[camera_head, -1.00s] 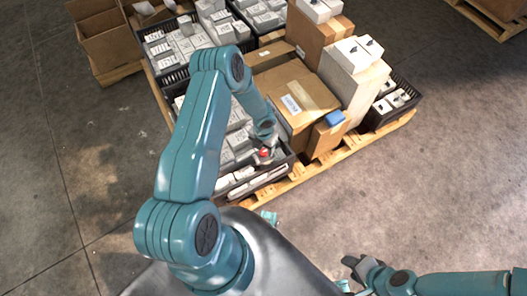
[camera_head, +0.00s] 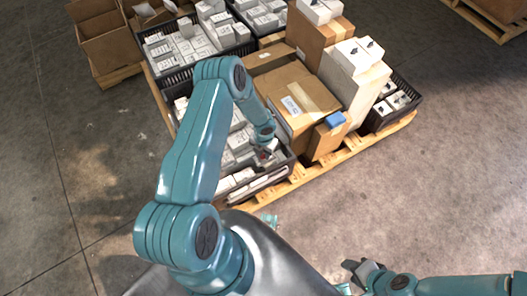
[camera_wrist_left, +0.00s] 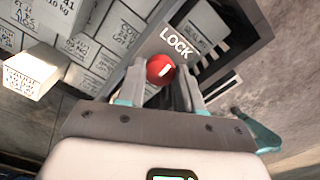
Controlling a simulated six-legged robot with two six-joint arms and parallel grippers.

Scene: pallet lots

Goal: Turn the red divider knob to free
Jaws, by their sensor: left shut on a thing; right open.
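The red divider knob (camera_wrist_left: 160,69) is a round red knob with a short white mark, beside the white word LOCK on a grey divider plate (camera_wrist_left: 150,45) in the left wrist view. My left gripper (camera_wrist_left: 162,80) is shut on it, one finger on each side. My right gripper (camera_head: 352,272) is open and empty at the bottom, away from the pallet.
The near crate holds several white labelled boxes (camera_head: 243,175). Brown cartons (camera_head: 290,95) stand right of it on the wooden pallet (camera_head: 340,155), with a blue item (camera_head: 335,119) on one. More filled crates stand behind. The floor at left is clear.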

